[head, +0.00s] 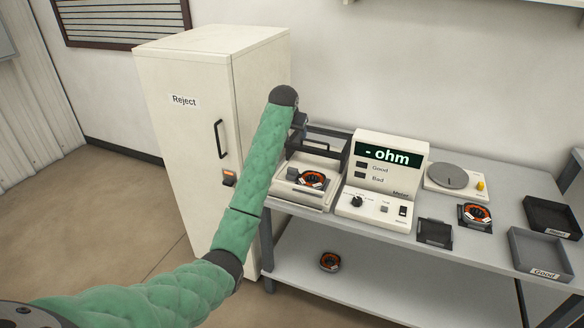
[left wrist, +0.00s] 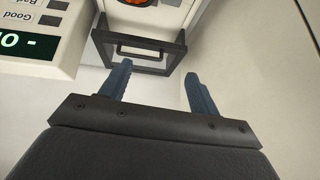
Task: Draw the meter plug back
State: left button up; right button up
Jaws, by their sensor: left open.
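The white meter (head: 388,184) stands on the grey bench, its dark display reading "- ohm". Its corner with the display also shows in the left wrist view (left wrist: 38,48). Left of it is a pale test fixture (head: 290,192) with a dark handle frame, holding a black and orange coil (head: 312,180). I cannot pick out the plug for certain. My left gripper (left wrist: 158,70) is open and empty, its two blue fingers apart in front of the fixture's dark handle frame (left wrist: 140,50). In the head view my left arm hides part of the gripper and fixture.
A white cabinet marked Reject (head: 185,130) stands left of the bench. A coil (head: 329,261) lies on the lower shelf.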

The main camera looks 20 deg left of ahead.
aim_at(293, 169)
pick_arm(q)
jog(key=w+f, duration=0.1)
jog(key=f, duration=0.5)
jog(key=w+a+f+g+p, duration=0.1)
jog(key=w+f, duration=0.1)
jog(key=f, duration=0.5)
jog(key=w+a+f+g+h+p, duration=0.1)
jog(key=f, duration=0.5)
jog(key=shift+w+a+f, duration=0.2)
jog(key=shift+w, duration=0.1)
jog(key=shift+w+f, duration=0.1)
jog(key=shift+f, duration=0.3)
pick_arm(e)
notch_tip(293, 169, down, 13)
jog(key=s+d+t, duration=0.1)
jog(key=shift+t, duration=0.3)
pick_arm(q)
jog(key=shift+c, duration=0.2)
pick_arm(e)
jog(key=shift+s, duration=0.1)
